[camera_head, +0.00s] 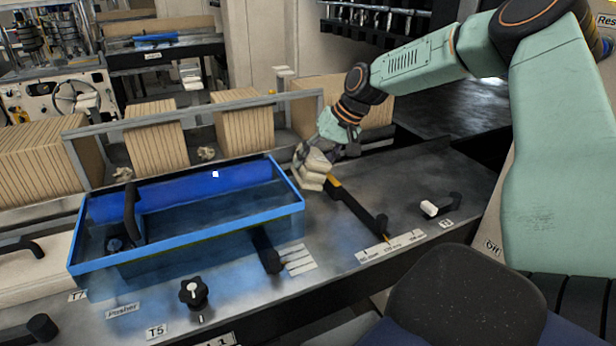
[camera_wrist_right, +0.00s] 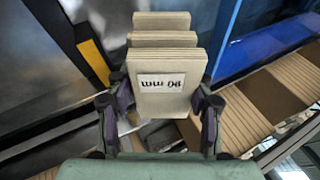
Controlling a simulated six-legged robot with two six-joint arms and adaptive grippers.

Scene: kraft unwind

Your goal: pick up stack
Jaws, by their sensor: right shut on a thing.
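My right gripper (camera_head: 318,160) is shut on a small stack of beige slabs (camera_head: 311,178). In the right wrist view the stack (camera_wrist_right: 164,62) stands between the two dark fingers of the gripper (camera_wrist_right: 158,108), and its front slab has a white label that reads "90 mm" upside down. In the head view the stack is just right of the blue-rimmed tray's right end. I cannot tell whether its underside touches the metal table. My left gripper is not in view.
The blue-framed tray (camera_head: 246,213) with a dark handle covers much of the metal table (camera_head: 340,275). Larger brown stacks (camera_head: 245,120) stand behind a grey rail. A black bar with a yellow end (camera_head: 357,208) lies right of the tray. A black knob (camera_head: 194,292) stands in front.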

